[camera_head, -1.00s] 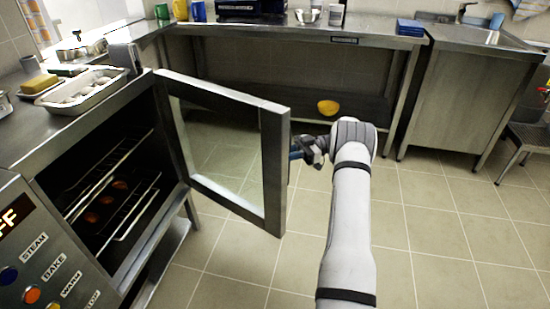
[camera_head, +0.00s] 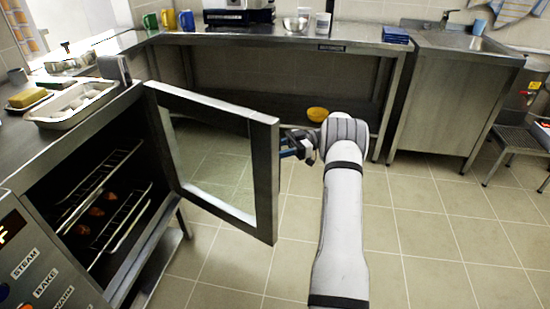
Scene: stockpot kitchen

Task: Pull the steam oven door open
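The steam oven (camera_head: 75,285) stands at the left, with its labelled control panel at the lower left. Its glass door (camera_head: 262,180) stands wide open, swung out to the right on the hinge side near the far edge of the opening. Inside, wire racks (camera_head: 128,225) hold several reddish-brown items.
A metal tray (camera_head: 48,122) and butter (camera_head: 28,98) sit on the counter above the oven. A sink cabinet (camera_head: 445,110) and step stool (camera_head: 522,141) stand right. The tiled floor is clear.

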